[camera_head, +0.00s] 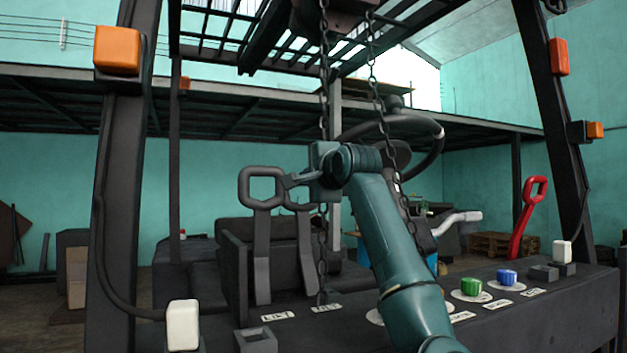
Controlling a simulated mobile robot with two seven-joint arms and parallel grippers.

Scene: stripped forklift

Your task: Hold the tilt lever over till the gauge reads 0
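The tilt lever (262,235) is a grey lever with a looped handle, standing behind a label (277,316) that seems to read TILT. A second grey lever (305,250) stands just right of it, its handle partly covered by my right gripper (297,180). That gripper reaches in from the right at handle height, close to both handles. Whether it touches either one, and how its fingers are set, is unclear. My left gripper is out of view. No readable gauge shows; a pale disc edge (373,316) peeks out beside my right arm, which hides part of the panel.
Green (471,286) and blue (507,277) knobs sit on the panel at right. A red lever (528,218) stands behind them. Chains (323,100) hang near my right gripper. Dark posts (120,180) frame both sides. A steering wheel (425,165) is behind my arm.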

